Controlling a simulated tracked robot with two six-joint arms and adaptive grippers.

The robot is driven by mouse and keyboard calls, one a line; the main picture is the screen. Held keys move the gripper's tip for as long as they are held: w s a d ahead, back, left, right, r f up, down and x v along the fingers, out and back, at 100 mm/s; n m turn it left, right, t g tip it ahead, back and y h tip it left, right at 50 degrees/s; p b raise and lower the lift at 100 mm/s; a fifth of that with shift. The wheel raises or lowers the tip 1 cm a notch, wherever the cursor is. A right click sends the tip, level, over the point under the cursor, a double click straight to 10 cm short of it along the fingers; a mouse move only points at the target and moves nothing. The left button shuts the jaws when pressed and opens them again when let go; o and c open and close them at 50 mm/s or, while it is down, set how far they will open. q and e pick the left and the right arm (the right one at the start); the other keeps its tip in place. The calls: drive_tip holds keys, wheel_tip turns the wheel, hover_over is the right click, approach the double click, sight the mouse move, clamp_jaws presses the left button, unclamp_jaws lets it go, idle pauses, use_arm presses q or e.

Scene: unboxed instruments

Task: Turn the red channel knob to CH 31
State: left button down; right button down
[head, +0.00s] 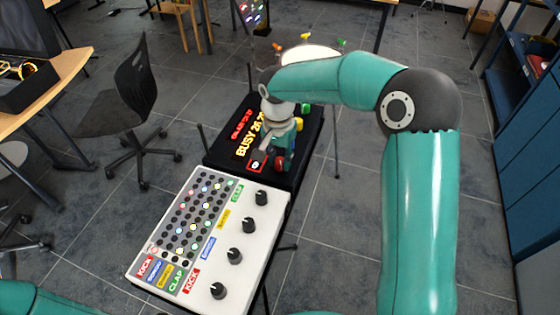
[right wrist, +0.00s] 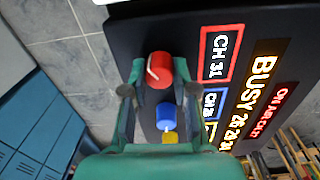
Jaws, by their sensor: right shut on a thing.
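The red channel knob (right wrist: 158,68) is on the black radio panel (right wrist: 125,35), with a white pointer mark on its face. Beside it, a red-framed display (right wrist: 221,54) reads CH 31. My right gripper (right wrist: 159,88) is shut on the red knob, a finger on either side. In the head view, the right gripper (head: 282,155) reaches down over the panel's right side, and part of the red knob (head: 279,163) shows beneath it. My left gripper is out of view.
A blue knob (right wrist: 168,115) and a yellow knob (right wrist: 170,137) stand in line with the red one. A lit sign (right wrist: 252,92) reads BUSY with several numbers. A white drum machine (head: 225,228) with black knobs adjoins the panel. A chair (head: 130,100) stands left.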

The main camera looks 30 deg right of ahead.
sight(279, 159)
drive_tip(key=shift+m, duration=0.4)
drive_tip(key=c, duration=0.9)
unclamp_jaws()
drive_tip(key=shift+r, duration=0.15)
wheel_tip(279, 159, up, 12)
drive_tip(key=shift+w, duration=0.2)
drive_tip(key=shift+f, duration=0.2)
